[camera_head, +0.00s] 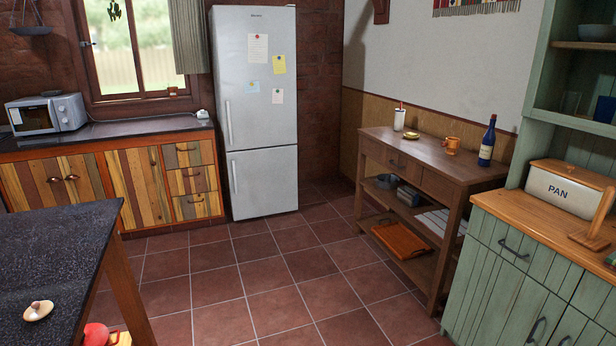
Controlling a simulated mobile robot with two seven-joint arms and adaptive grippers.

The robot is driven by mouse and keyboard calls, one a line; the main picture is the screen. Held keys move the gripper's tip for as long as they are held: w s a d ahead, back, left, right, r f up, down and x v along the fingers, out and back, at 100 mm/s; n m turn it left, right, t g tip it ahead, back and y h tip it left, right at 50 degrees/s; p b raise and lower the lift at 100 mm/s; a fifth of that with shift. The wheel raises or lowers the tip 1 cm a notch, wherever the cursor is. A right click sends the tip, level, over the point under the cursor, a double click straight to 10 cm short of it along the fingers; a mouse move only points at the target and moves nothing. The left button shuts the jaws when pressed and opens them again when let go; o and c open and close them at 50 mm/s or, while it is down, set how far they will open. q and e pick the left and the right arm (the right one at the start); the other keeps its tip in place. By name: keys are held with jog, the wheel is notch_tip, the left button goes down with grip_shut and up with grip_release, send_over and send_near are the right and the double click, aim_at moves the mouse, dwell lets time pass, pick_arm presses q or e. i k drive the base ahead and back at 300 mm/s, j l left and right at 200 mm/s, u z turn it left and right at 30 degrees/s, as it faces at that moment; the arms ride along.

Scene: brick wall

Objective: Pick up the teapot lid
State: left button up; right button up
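A small round cream lid with a brown knob (38,311), which looks like the teapot lid, lies on the dark stone-topped table (60,235) at the lower left, near the table's right side. Its knob points up. No teapot can be made out for certain. Neither of my grippers shows in the head view.
A red rounded object (97,335) beside something yellow shows low by the table leg, cut off by the frame. Open tiled floor (260,270) lies between this table, the fridge (257,110), the wooden side table (430,160) and the green cabinet (510,285).

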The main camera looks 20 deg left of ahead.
aim_at(37, 311)
jog(key=i+u, duration=0.15)
jog(key=u, duration=0.35)
jog(key=i+l+u, duration=0.1)
jog(key=u, duration=0.4)
jog(key=i+l+u, duration=0.1)
jog(key=u, duration=0.4)
jog(key=i+l+u, duration=0.1)
jog(key=u, duration=0.4)
